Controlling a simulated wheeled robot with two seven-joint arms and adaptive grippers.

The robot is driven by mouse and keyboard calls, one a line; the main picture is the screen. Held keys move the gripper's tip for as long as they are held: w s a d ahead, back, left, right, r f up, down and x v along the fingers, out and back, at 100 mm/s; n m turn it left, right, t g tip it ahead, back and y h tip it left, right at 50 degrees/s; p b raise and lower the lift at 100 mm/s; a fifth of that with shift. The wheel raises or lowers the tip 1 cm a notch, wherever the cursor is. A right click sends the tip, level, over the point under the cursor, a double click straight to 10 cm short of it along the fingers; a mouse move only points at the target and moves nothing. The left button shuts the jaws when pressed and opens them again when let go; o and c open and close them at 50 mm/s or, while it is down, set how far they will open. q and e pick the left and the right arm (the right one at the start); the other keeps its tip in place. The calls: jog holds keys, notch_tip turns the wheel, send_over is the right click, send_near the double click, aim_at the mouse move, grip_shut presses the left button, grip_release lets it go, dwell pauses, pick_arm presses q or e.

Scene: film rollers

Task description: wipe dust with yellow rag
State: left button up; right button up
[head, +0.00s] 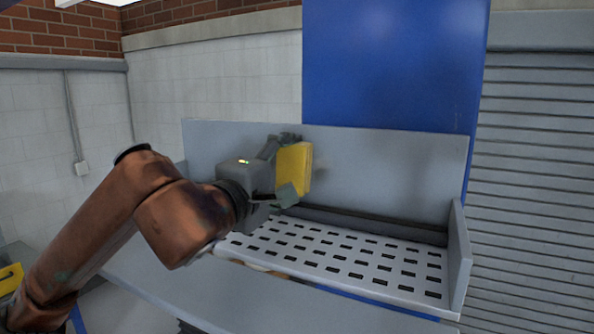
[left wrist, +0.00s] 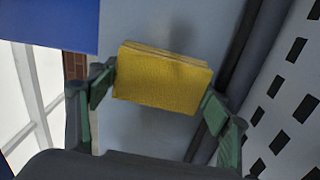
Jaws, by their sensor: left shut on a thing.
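The yellow rag (head: 295,170) is a folded block, held upright in my left gripper (head: 280,172) in front of the grey back panel (head: 370,170). In the left wrist view the rag (left wrist: 162,78) sits between the two green-padded fingers of my left gripper (left wrist: 155,100), which is shut on it. I cannot tell whether the rag touches the panel. My right gripper is not in view.
A white slotted tray (head: 350,262) with a dark roller (head: 370,225) behind it lies below the rag. A grey side wall (head: 459,255) closes the right end. A blue panel (head: 395,65) and a grey shutter (head: 535,180) stand behind. Part of a yellow object (head: 10,278) shows at far left.

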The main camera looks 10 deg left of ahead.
pick_arm(q)
jog(key=shift+w+a, duration=0.35)
jog(key=shift+a, duration=0.65)
jog(key=shift+w+a, duration=0.35)
jog(key=shift+a, duration=0.65)
jog(key=shift+w+a, duration=0.35)
jog(key=shift+a, duration=0.65)
jog(key=shift+w+a+p, duration=0.2)
jog(key=shift+w+a, duration=0.15)
jog(key=shift+a, duration=0.45)
jog(key=shift+w+a+p, duration=0.15)
jog(key=shift+w+a, duration=0.15)
jog(key=shift+a, duration=0.5)
jog(key=shift+s, duration=0.1)
jog(key=shift+s+a+f+b, duration=0.15)
jog(key=shift+s+b, duration=0.15)
jog(key=shift+s, duration=0.2)
jog(key=b+v, duration=0.1)
jog(key=v, duration=0.3)
jog(key=shift+s, duration=0.35)
